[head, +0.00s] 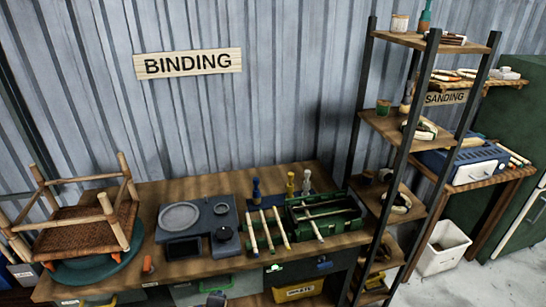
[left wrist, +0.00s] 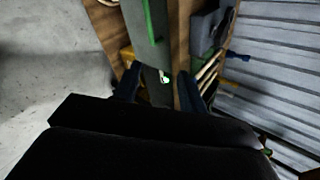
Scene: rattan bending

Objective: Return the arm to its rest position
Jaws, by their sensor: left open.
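My left gripper (left wrist: 158,88) shows in the left wrist view with its two dark fingers spread apart. It is open, and I see nothing held between the fingers. Beyond them are the wooden bench edge (left wrist: 181,45), a grey surface with a green strip, and a small white and green item (left wrist: 165,77) that appears apart from the fingers. Neither gripper can be made out clearly in the head view. My right gripper is in neither view.
The workbench (head: 172,270) carries a wicker stool (head: 85,222), a grey device (head: 197,228) and a green tray (head: 325,216). Bins (head: 298,290) sit under it. A shelf rack (head: 395,125) stands at its right. In the left wrist view, grey floor (left wrist: 45,60) is clear at left.

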